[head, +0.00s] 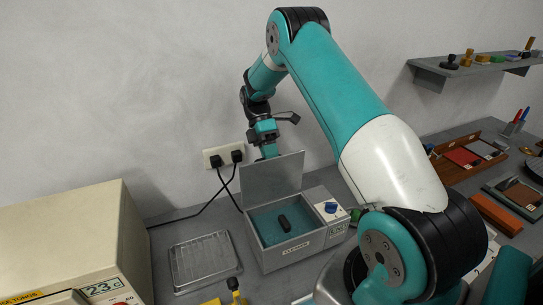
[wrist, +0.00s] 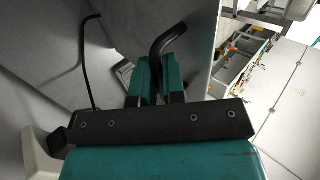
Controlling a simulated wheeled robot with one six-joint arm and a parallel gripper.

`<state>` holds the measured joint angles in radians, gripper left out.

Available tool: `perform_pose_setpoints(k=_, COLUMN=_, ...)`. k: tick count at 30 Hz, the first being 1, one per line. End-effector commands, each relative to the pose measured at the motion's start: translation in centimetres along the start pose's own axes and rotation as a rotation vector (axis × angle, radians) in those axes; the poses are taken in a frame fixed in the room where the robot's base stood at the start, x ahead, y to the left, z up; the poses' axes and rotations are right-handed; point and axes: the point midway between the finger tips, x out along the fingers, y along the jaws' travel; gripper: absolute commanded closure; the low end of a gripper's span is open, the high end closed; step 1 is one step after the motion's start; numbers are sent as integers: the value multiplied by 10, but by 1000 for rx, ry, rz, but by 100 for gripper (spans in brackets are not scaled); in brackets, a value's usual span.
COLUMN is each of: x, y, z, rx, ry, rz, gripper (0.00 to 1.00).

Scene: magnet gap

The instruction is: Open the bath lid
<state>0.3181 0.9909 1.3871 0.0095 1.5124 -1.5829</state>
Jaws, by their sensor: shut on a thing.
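The bath (head: 290,252) is a grey box with teal liquid inside and a blue knob (head: 330,208) on its right side. Its flat grey lid (head: 272,180) stands raised, close to upright, along the back edge. A dark block (head: 284,224) shows in the open basin. My gripper (head: 268,152) is behind the top of the lid, its tips partly hidden by it. In the wrist view my gripper (wrist: 160,72) has its teal fingers shut on a black bent handle (wrist: 168,38), which appears to be the lid's.
A metal rack tray (head: 205,262) lies left of the bath, with a beige box with a display (head: 75,245) further left. A wall socket with black plugs (head: 225,157) is behind. A shelf (head: 470,67) and trays (head: 465,155) are at right.

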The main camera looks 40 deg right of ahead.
Motion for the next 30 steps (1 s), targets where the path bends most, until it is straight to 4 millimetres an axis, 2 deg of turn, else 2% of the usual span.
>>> perform_pose_setpoints(k=1, x=6, y=3, z=0, rx=-7, ry=0, rz=-8, gripper=100)
perform_pose_setpoints(k=8, x=7, y=2, z=-1, rx=-9, ry=-1, rz=-9, gripper=100)
perform_pose_setpoints(k=9, x=7, y=2, z=-1, rx=-9, ry=-1, rz=-9, gripper=87)
perform_pose_setpoints(k=12, x=6, y=2, z=-1, rx=-8, ry=-1, rz=-9, gripper=64)
perform_pose_setpoints(k=23, x=-1, y=-2, z=1, rx=-1, ry=1, rz=-4, gripper=64)
perform_pose_setpoints(k=26, x=-10, y=-9, z=1, rx=0, ry=1, rz=-1, gripper=64)
perform_pose_setpoints(k=30, x=-33, y=-32, z=1, rx=0, ry=0, rz=1, gripper=64)
